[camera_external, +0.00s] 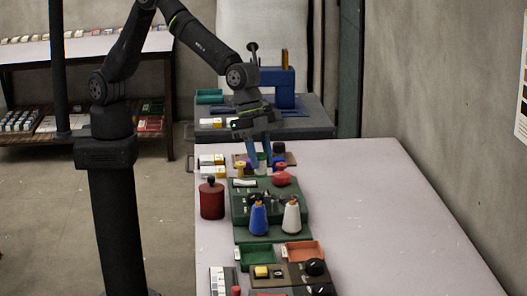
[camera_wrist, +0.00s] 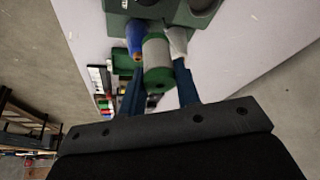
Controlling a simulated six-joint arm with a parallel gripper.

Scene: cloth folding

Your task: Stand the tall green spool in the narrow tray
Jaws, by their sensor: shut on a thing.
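My gripper (camera_external: 259,158) is above the far part of the table, its blue fingers pointing down. In the wrist view my gripper (camera_wrist: 158,90) is shut on a spool with green ends and a pale middle (camera_wrist: 156,52). The spool is between the fingers; in the external view it is mostly hidden by them. A small green tray (camera_external: 256,266) and an orange tray (camera_external: 304,260) lie side by side nearer the camera. I cannot tell which of them is the narrow tray.
A green machine block (camera_external: 241,206) stands between my gripper and the trays, with a blue cone (camera_external: 258,219) and a white cone (camera_external: 291,217) on its near side. A dark red canister (camera_external: 212,201) stands left. Red spools (camera_external: 282,179) are close to my gripper. The table's right side is clear.

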